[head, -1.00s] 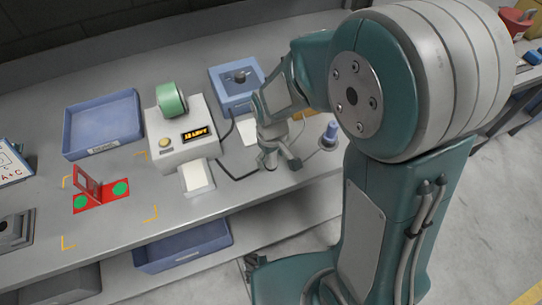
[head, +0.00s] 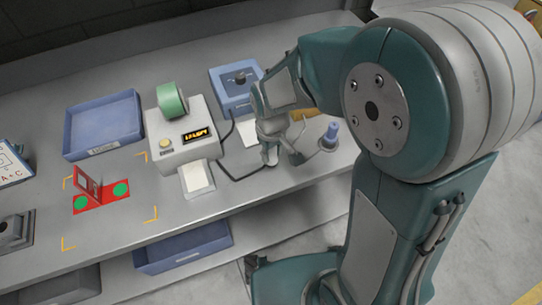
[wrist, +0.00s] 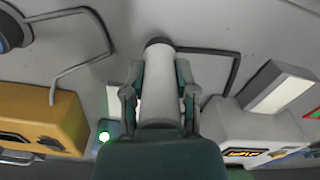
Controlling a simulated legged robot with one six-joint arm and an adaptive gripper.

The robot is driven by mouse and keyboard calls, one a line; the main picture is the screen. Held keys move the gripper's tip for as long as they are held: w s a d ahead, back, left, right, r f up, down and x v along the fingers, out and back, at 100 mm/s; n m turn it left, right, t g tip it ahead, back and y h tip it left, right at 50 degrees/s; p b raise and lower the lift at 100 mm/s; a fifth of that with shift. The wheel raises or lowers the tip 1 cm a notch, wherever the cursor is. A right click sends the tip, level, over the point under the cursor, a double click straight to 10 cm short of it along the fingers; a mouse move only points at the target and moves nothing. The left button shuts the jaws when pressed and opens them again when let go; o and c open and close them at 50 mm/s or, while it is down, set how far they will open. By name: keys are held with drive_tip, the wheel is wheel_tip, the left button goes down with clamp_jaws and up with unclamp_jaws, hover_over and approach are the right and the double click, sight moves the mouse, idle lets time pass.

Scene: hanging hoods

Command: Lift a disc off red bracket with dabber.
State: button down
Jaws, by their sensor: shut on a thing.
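The red bracket (head: 101,198) lies on the bench at the left, with a raised plate (head: 88,184) at its back left. Two green discs show on it, one at the left (head: 81,203) and one at the right (head: 121,189). My gripper (head: 272,152) is low over the bench, well right of the bracket. In the wrist view my gripper (wrist: 159,88) is shut on a grey cylinder with a dark end, which looks like the dabber (wrist: 160,80). Part of the bracket shows at the wrist view's right edge (wrist: 315,113).
A white label machine (head: 190,140) with a green roll stands between bracket and gripper. A blue tray (head: 103,125) is behind the bracket. A blue box (head: 236,92) stands behind the gripper, and a blue-topped post (head: 331,135) stands close on its right. A dark cable runs near the gripper.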

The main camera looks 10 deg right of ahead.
drive_tip(key=s+r, duration=1)
drive_tip(key=s, duration=0.4)
drive_tip(key=shift+d+r, duration=0.15)
drive_tip(key=shift+r, duration=0.2)
drive_tip(key=c, duration=1)
unclamp_jaws()
drive_tip(key=c, duration=0.3)
